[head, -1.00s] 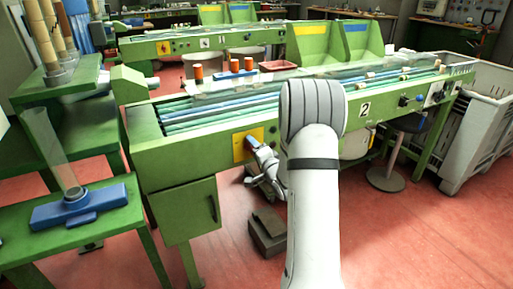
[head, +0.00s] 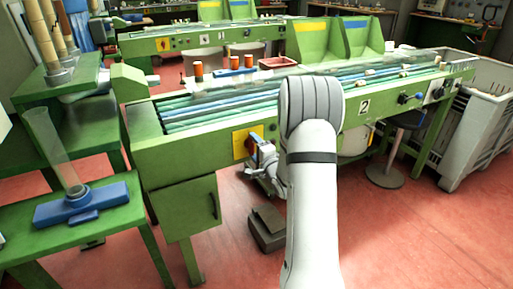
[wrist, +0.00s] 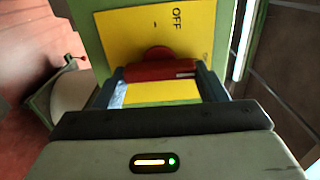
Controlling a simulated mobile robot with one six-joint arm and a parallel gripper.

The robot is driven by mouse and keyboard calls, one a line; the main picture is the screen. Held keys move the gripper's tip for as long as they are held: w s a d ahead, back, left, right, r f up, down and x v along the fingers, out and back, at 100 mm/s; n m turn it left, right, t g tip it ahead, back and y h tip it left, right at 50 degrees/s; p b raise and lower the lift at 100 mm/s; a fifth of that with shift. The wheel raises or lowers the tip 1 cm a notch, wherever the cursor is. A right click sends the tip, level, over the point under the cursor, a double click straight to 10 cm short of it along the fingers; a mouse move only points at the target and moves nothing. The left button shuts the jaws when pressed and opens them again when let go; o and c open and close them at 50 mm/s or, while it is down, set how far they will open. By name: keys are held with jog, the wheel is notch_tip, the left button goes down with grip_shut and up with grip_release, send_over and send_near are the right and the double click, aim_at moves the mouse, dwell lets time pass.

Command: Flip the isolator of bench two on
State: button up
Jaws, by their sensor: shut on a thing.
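Bench two (head: 290,105) is the green bench with the number plate 2 (head: 364,106). Its isolator is a yellow plate (head: 238,147) with a red handle (head: 249,145), on the front panel near the left end. The wrist view shows the yellow plate (wrist: 120,35) with the word OFF at its upper right, turned sideways in the picture. My gripper (head: 255,143) is at the handle. In the wrist view my gripper (wrist: 162,76) is shut on the red handle (wrist: 160,69), which lies crosswise between the two fingers. Any ON mark is hidden.
A green cabinet (head: 190,210) hangs below the panel at left. A brown step-like block (head: 267,228) and a stool (head: 388,165) stand on the red floor. A side table with a blue stand (head: 80,205) is at left, a grey crate (head: 480,140) at right.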

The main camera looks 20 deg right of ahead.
jog(key=o, duration=1)
jog(key=s, duration=0.7)
jog(key=shift+s+d, duration=0.1)
jog(key=shift+s, duration=0.3)
